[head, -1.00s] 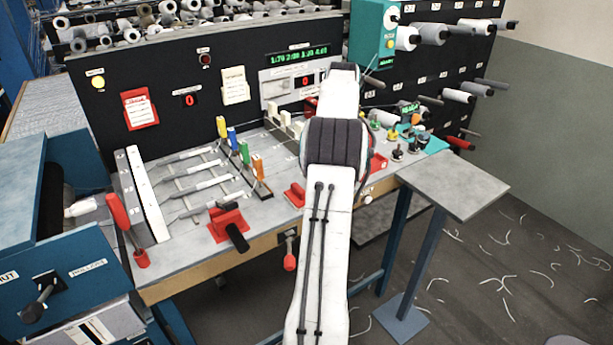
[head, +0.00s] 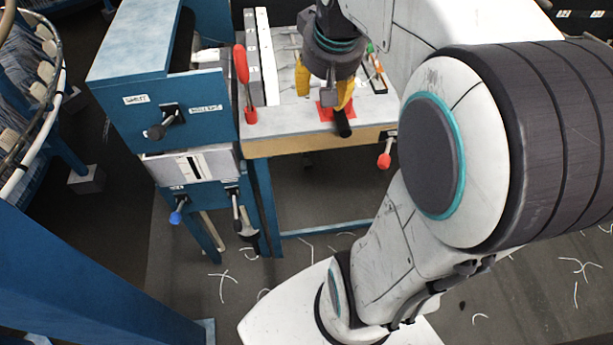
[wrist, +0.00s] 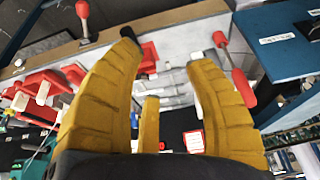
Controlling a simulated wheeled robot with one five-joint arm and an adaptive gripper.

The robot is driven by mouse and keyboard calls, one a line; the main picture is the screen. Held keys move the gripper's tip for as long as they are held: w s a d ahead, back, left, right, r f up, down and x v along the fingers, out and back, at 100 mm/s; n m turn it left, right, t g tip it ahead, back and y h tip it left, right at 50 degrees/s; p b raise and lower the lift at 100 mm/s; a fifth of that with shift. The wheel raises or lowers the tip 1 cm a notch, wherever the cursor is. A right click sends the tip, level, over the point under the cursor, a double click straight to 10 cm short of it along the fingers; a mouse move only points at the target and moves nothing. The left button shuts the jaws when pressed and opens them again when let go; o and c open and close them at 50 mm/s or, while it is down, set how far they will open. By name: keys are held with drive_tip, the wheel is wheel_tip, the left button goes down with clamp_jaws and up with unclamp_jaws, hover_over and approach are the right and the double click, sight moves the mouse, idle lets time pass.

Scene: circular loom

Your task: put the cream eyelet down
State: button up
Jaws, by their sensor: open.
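My gripper (head: 324,92) has yellow fingers and hangs over the left part of the workbench (head: 285,128), above or in front of a red block with a black handle (head: 342,127). In the wrist view my gripper (wrist: 165,62) is open, with its fingers well apart and nothing visible held between them. I cannot make out the cream eyelet in either current view. My arm and fingers hide part of the bench.
A red upright lever (head: 241,65) stands at the bench's left end, beside a blue cabinet (head: 135,60) with knobs. Another red handle (head: 384,160) hangs at the bench front. A round loom frame (head: 55,90) is at far left. White thread scraps litter the floor.

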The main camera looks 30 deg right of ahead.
drive_tip(key=s+a+f+n+y, duration=0.1)
drive_tip(key=s+a+f+n, duration=0.3)
drive_tip(key=s+a, duration=0.6)
wheel_tip(320, 180, down, 2)
drive_tip(key=shift+s+a+f, duration=0.15)
drive_tip(key=shift+s+a, duration=0.25)
drive_tip(key=shift+s, duration=0.8)
drive_tip(key=shift+o, duration=0.4)
